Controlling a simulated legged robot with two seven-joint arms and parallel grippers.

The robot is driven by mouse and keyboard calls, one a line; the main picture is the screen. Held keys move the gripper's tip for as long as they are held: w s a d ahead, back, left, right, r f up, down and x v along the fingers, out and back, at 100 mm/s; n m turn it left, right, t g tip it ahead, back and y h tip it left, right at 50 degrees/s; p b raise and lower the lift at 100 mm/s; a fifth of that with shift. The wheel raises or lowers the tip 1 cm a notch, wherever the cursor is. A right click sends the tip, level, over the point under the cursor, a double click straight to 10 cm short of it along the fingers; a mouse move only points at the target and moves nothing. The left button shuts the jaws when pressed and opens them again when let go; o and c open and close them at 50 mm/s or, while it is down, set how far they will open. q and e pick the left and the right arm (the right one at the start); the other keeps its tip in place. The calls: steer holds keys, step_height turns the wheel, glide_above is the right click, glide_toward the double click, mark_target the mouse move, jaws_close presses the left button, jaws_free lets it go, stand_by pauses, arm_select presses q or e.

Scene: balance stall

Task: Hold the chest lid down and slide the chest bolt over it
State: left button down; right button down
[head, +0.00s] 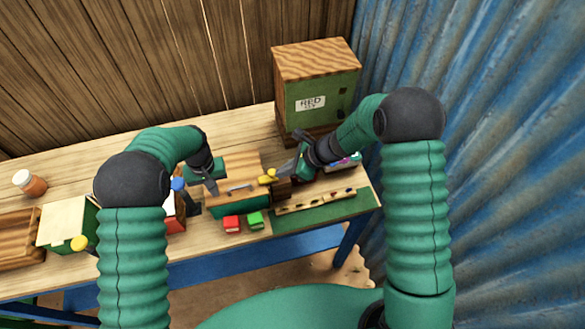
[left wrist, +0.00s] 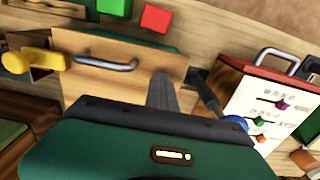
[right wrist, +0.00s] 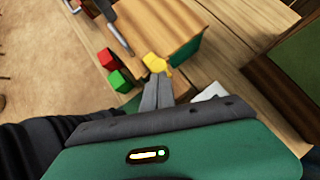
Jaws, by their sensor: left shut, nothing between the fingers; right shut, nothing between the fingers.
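The chest has a green body (head: 238,208) and a flat wooden lid (head: 236,166) with a grey metal handle (head: 240,188). The lid lies over the body; I cannot tell whether a small gap is left. The bolt has a yellow knob (head: 267,176) at the lid's right side; it also shows in the left wrist view (left wrist: 35,62) and the right wrist view (right wrist: 157,63). How far the bolt reaches over the lid is unclear. My left gripper (head: 213,187) is shut and empty at the lid's left part. My right gripper (head: 281,172) is shut and empty, its fingertips close beside the yellow knob.
A red block (head: 232,223) and a green block (head: 255,220) sit in front of the chest. A green cabinet (head: 318,92) stands behind on the right. A green mat (head: 330,207) lies at the front right. A red-and-white panel (left wrist: 275,105) stands left of the chest.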

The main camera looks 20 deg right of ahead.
arm_select(q)
steer(key=shift+s+d, duration=0.1)
arm_select(e)
steer(key=shift+s+a, duration=0.1)
steer(key=shift+a, duration=0.1)
steer(key=shift+d, duration=0.1)
steer(key=shift+s+d, duration=0.15)
steer(key=shift+d, duration=0.2)
arm_select(q)
steer(key=shift+a+f, duration=0.1)
steer(key=shift+a, duration=0.15)
steer(key=shift+d, duration=0.15)
arm_select(e)
steer(key=d+f+v, duration=0.1)
steer(key=v, duration=1.1)
steer(key=shift+s+d, duration=0.3)
steer(key=shift+d, duration=0.15)
